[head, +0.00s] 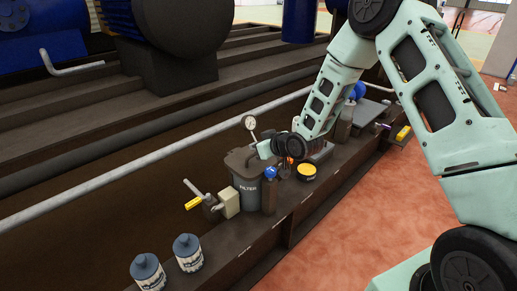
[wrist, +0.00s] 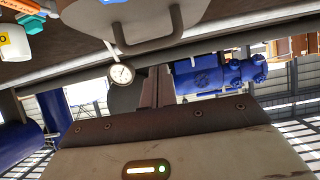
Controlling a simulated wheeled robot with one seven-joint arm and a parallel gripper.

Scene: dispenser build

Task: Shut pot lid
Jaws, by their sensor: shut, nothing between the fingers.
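The dark grey pot (head: 247,190), lettered FILTER, stands upright on the brown ledge in the head view. Its dark lid (head: 238,160) shows at the top of the pot; I cannot tell whether it is fully seated. My gripper (head: 259,151) is at the upper right of the pot, close to the lid; contact cannot be told. In the wrist view my gripper (wrist: 158,88) has its dark fingers together, with nothing between them. A grey rounded body with a bar handle (wrist: 148,42) is near the fingertips; I cannot tell which part it is.
A round gauge (head: 251,123) rises behind the pot and also shows in the wrist view (wrist: 121,74). A yellow-handled valve (head: 194,203) is left of the pot; a yellow-topped cup (head: 306,170) is right. Two blue-grey bottles (head: 187,252) stand at the front. A pale rail (head: 120,172) runs behind.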

